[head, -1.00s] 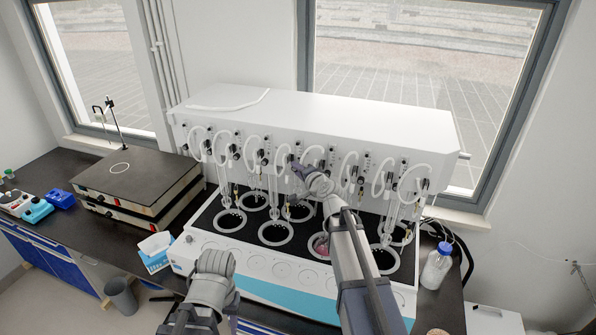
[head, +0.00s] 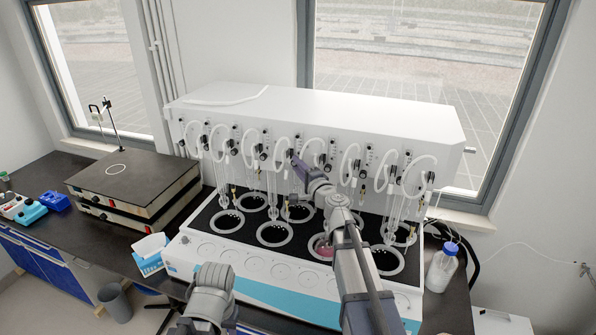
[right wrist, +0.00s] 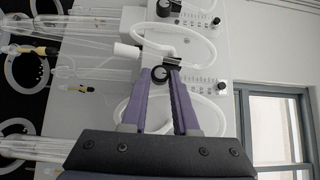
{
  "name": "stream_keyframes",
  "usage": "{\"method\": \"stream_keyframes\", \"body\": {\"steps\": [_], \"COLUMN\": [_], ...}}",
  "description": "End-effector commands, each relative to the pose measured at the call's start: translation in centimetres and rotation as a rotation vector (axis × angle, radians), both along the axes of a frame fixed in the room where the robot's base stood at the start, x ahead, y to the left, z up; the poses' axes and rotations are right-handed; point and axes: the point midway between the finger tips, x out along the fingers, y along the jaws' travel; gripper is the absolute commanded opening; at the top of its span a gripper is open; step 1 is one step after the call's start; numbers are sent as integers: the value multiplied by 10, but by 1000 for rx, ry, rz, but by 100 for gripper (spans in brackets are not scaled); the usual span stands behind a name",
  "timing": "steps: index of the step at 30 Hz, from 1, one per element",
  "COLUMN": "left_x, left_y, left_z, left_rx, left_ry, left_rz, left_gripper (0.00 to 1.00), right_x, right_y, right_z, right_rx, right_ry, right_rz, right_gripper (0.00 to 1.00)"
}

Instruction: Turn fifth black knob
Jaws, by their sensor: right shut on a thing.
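The white distiller (head: 330,115) stands on the dark bench, with a row of black knobs along its front panel, such as this black knob (head: 322,159). My right gripper (head: 291,155) is at the panel near the middle of the row. In the right wrist view its two purple fingers (right wrist: 167,72) come together at a black knob (right wrist: 172,61). The gripper is shut on this knob, which the fingers partly hide; in the head view they cover it. Its exact turn angle cannot be told. Of my left arm only a grey link shows, low in the head view; its gripper is out of view.
Glass tubes and looped white hoses (head: 352,166) hang close on both sides of my right gripper. Ringed heating wells (head: 275,234) lie below. A blue-capped bottle (head: 441,266) stands at the right, a tissue box (head: 149,257) at the left.

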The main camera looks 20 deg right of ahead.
Motion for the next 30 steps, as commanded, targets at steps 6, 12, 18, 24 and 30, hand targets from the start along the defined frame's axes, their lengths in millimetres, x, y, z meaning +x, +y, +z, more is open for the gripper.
{"method": "stream_keyframes", "body": {"steps": [6, 12, 18, 24, 30], "left_x": [0, 0, 0, 0, 0], "left_y": [0, 0, 0, 0, 0], "left_z": [-1, 0, 0, 0, 0], "left_rx": [0, 0, 0, 0, 0], "left_ry": [0, 0, 0, 0, 0], "left_rz": [0, 0, 0, 0, 0], "left_gripper": [50, 50, 50, 50, 50], "right_x": [-1, -1, -1, -1, -12], "right_y": [1, 0, 0, 0, -2], "right_z": [0, 0, 0, 0, 0], "right_rx": [0, 0, 1, 1, 1], "right_ry": [0, 0, 0, 0, 0], "right_rz": [1, 1, 0, 0, -1], "right_gripper": [0, 40, 58, 58, 58]}}
